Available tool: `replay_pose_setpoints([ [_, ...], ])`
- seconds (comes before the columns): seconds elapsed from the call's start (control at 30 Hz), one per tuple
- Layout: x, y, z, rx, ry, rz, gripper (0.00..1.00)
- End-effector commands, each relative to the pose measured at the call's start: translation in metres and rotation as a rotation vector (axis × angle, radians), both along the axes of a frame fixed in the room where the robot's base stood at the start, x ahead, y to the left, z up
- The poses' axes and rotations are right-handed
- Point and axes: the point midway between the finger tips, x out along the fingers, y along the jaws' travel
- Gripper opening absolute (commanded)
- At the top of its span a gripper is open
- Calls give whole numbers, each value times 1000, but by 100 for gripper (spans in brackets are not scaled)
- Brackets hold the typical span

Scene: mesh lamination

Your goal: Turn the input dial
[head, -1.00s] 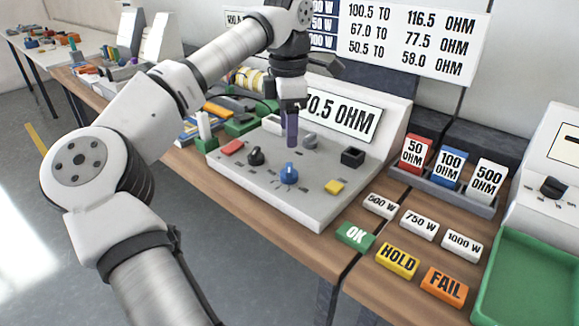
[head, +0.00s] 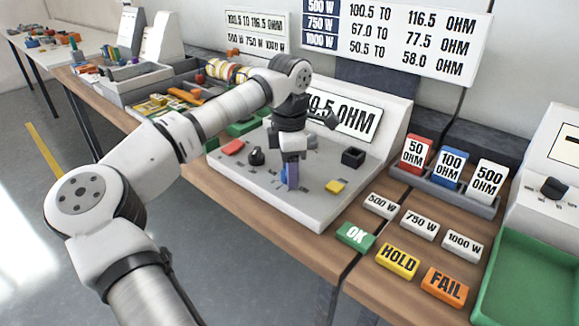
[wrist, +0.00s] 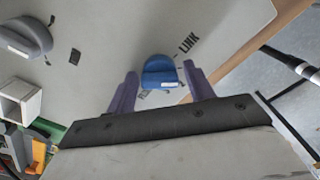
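A blue dial (wrist: 160,72) sits on the grey panel, with lettering that looks like "LINK" beside it in the wrist view. In the head view the dial (head: 282,181) is mostly hidden behind my fingers. My gripper (head: 291,176) points down over it. In the wrist view its two purple fingers stand apart, one on each side of the dial, with gaps showing. A grey dial (wrist: 27,38) is at the upper left of the wrist view. A black dial (head: 256,156) stands left of my gripper in the head view. I cannot read any "input" label.
Labelled blocks, including OK (head: 355,236), lie to the right.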

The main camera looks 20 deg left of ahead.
Motion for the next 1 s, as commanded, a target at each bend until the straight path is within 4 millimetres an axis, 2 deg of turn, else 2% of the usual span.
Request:
replay_pose_setpoints([
  [0.03, 0, 0, 0, 0, 0, 0, 46],
  [0.27, 0, 0, 0, -1, 1, 0, 17],
  [0.57, 0, 0, 1, 0, 1, -48, 17],
  [1.0, 0, 0, 1, -1, 2, -357, 17],
])
